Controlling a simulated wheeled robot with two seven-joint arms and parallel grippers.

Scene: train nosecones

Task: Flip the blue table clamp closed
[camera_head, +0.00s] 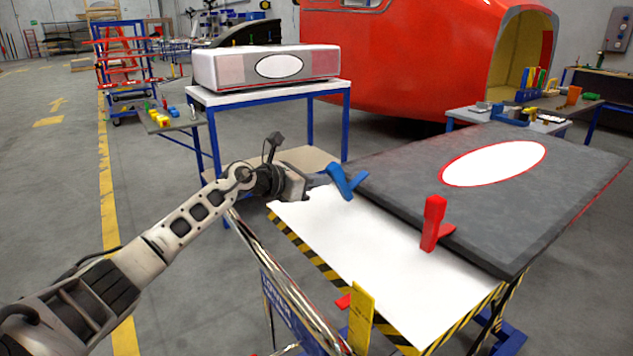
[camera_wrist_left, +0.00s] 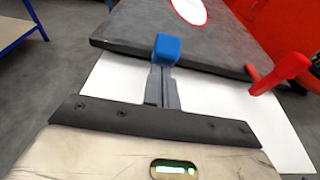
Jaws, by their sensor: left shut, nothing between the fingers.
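The blue table clamp (camera_head: 343,182) sits at the near left edge of the dark grey panel (camera_head: 400,190), over the white table top (camera_head: 370,250). It shows as a V shape, one arm tilted up toward the left. In the left wrist view the blue clamp (camera_wrist_left: 168,46) is a block just beyond the fingertips. My left gripper (camera_head: 326,180) reaches in from the left, its tips right beside the clamp. Its fingers are together with nothing between them, as in the wrist view (camera_wrist_left: 163,72). I cannot tell whether they touch the clamp. My right gripper is out of view.
A red clamp (camera_head: 434,224) stands upright at the panel's near edge; it also shows in the wrist view (camera_wrist_left: 285,72). A yellow block (camera_head: 361,318) is at the table's front. A white-topped table (camera_head: 270,93) with a boxy part stands behind. The white surface between the clamps is bare.

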